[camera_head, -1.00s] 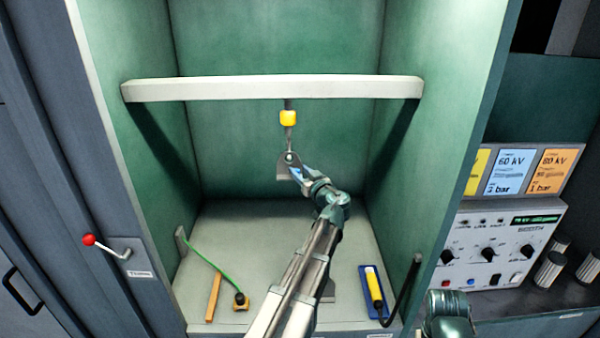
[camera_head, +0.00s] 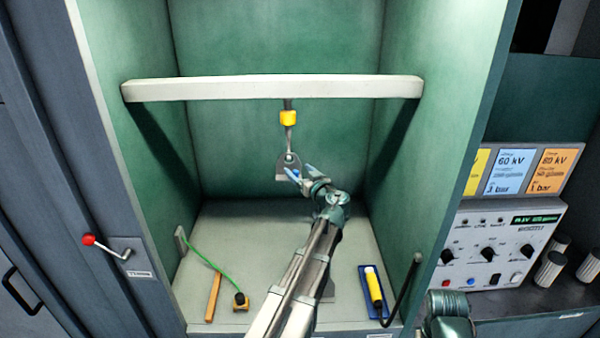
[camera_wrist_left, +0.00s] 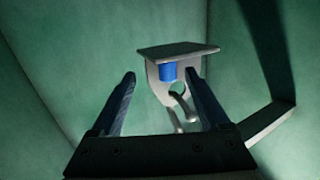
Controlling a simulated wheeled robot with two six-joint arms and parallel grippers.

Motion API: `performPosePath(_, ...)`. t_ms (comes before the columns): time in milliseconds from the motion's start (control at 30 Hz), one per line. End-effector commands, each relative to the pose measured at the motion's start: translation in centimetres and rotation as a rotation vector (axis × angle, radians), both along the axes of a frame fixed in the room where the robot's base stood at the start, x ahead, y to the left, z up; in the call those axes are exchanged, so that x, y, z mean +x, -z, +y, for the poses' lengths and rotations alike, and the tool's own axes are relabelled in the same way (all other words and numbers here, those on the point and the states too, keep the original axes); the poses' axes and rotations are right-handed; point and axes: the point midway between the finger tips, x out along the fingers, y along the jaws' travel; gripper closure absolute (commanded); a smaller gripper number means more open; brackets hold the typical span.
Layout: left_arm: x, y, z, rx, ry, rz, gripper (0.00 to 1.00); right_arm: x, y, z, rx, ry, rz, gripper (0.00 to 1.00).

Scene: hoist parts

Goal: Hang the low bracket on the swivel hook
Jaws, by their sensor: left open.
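The low bracket (camera_head: 283,171), a grey plate with a hole and a flange, hangs at the lower end of the swivel hook (camera_head: 290,142). In the left wrist view the bracket (camera_wrist_left: 185,50) shows its flange and a blue patch, and the hook (camera_wrist_left: 182,108) passes at its hole. My left gripper (camera_head: 301,171) is open just right of and in front of the bracket. In the wrist view its fingers (camera_wrist_left: 165,97) stand apart, with the bracket beyond and between their tips, not clamped. My right gripper is out of view.
A pale crossbeam (camera_head: 270,89) spans the green booth above, with a yellow block (camera_head: 288,118) on the hook's shank. A ruler (camera_head: 213,297), tape measure (camera_head: 240,301) and yellow-handled tool (camera_head: 374,288) lie on the floor. A grey piece (camera_head: 328,290) is partly hidden behind my arm.

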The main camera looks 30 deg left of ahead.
Motion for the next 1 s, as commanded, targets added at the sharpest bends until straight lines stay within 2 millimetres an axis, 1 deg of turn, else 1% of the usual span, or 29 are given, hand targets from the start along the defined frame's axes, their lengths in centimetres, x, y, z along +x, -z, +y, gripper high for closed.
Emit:
performPosePath(67,0.0,0.1,0.0,-0.003,0.000,-0.001,0.21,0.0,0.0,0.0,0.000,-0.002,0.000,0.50)
performPosePath(167,-0.4,0.0,-0.6,-0.001,0.001,0.000,0.21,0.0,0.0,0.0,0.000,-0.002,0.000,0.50)
performPosePath(267,-1.3,-0.1,-1.7,-0.002,0.002,0.000,0.21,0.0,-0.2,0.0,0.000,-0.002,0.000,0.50)
performPosePath(500,-4.2,-0.5,-6.2,-0.002,0.004,0.000,0.21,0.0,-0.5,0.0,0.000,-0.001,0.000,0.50)
performPosePath(700,-6.2,-0.8,-9.2,0.000,0.003,0.000,0.21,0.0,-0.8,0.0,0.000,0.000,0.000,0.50)
performPosePath(900,-7.3,-0.9,-11.1,0.000,0.002,0.000,0.21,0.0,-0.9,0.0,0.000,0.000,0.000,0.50)
performPosePath(1000,-7.5,-0.9,-11.4,0.000,0.000,0.000,0.21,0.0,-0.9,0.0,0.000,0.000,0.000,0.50)
